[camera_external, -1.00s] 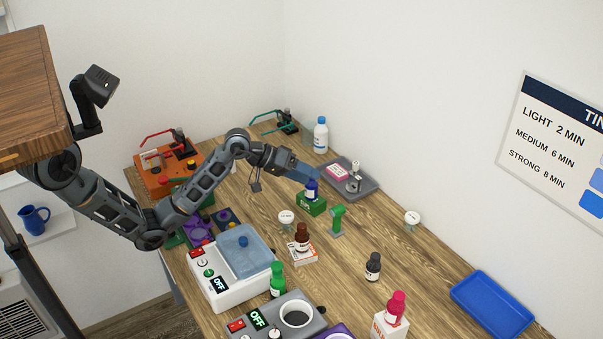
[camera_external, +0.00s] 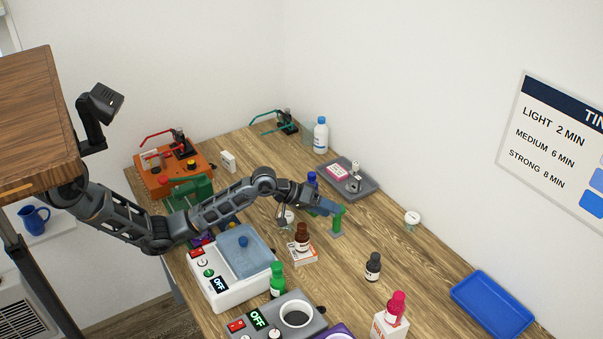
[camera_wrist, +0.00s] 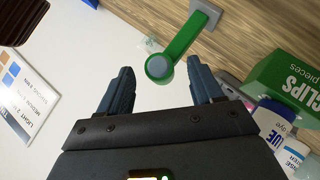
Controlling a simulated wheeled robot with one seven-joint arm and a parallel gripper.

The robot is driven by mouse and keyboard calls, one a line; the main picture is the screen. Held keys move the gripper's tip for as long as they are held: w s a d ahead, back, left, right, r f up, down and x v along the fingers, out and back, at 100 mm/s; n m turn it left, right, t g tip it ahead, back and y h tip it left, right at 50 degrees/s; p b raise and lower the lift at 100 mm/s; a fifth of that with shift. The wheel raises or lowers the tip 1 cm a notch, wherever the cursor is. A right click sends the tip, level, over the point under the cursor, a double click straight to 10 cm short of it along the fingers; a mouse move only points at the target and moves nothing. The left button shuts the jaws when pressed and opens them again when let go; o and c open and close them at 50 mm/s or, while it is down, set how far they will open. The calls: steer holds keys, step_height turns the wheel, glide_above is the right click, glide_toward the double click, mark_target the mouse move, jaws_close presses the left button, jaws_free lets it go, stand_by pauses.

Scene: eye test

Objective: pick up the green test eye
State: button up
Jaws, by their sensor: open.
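The green test eye (camera_external: 338,221) stands upright on the table near the middle, a green post on a small grey base. In the wrist view, its green arm (camera_wrist: 184,38) runs from the base to a round end with a grey disc. My gripper (camera_external: 326,207) is at the left of its upper part in the external view. In the wrist view, my open gripper (camera_wrist: 160,66) has one blue finger on each side of the round end, which lies at about the fingertips. I cannot tell whether a finger touches it.
A green clips box (camera_wrist: 287,75) and a blue-labelled bottle (camera_wrist: 273,122) are close to the right finger in the wrist view. A brown bottle (camera_external: 302,236) stands in front of my gripper, and a white-capped jar (camera_external: 411,220) to the right.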

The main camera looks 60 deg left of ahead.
steer(key=shift+w+d+f, duration=0.1)
steer(key=shift+w, duration=0.1)
steer(key=shift+c, duration=0.2)
jaws_close()
stand_by(0.4)
